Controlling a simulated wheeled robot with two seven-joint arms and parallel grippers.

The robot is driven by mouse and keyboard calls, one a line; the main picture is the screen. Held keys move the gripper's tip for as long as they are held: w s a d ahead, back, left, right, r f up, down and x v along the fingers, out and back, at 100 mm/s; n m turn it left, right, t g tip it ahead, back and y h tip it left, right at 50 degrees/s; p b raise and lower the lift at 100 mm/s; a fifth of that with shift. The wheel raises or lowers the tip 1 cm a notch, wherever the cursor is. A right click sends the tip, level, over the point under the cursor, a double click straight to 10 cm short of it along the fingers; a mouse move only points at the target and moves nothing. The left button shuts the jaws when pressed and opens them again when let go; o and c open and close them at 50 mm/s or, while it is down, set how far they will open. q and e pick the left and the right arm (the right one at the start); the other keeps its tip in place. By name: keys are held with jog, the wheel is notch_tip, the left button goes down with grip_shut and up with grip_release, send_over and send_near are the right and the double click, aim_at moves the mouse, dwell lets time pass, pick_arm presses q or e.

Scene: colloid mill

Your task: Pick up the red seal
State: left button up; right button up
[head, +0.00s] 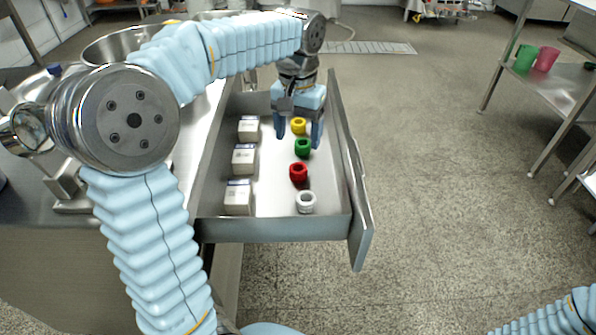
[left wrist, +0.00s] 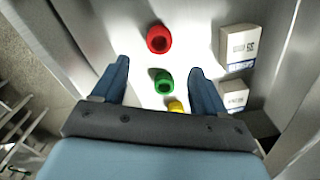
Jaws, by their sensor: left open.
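The red seal (head: 298,172) is a small red ring lying in the open drawer (head: 270,229), between a green seal (head: 302,147) and a white seal (head: 306,202). It also shows in the left wrist view (left wrist: 159,39), beyond my fingertips. My left gripper (head: 299,140) is open and empty above the drawer, pointing down. In the left wrist view its fingers (left wrist: 160,75) stand to either side of the line of seals, with the green seal (left wrist: 164,82) nearly between them and the red seal farther ahead. My right gripper is out of view.
A yellow seal (head: 298,126) lies behind the green one. Several white boxes (head: 244,158) stand in a row along the drawer's left side. The drawer's front panel (head: 357,195) bounds the right side. A shelf with cups (head: 546,59) stands far right.

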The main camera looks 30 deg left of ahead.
aim_at(298, 168)
pick_arm(q)
notch_tip(298, 168, down, 3)
jog(key=shift+f, duration=0.2)
jog(key=f, duration=0.1)
jog(key=f+b, duration=0.1)
jog(key=f, duration=0.3)
jog(key=shift+s+d+b, duration=0.1)
jog(key=shift+s+b, duration=0.2)
jog(key=shift+b, duration=0.05)
jog(key=c, duration=1.1)
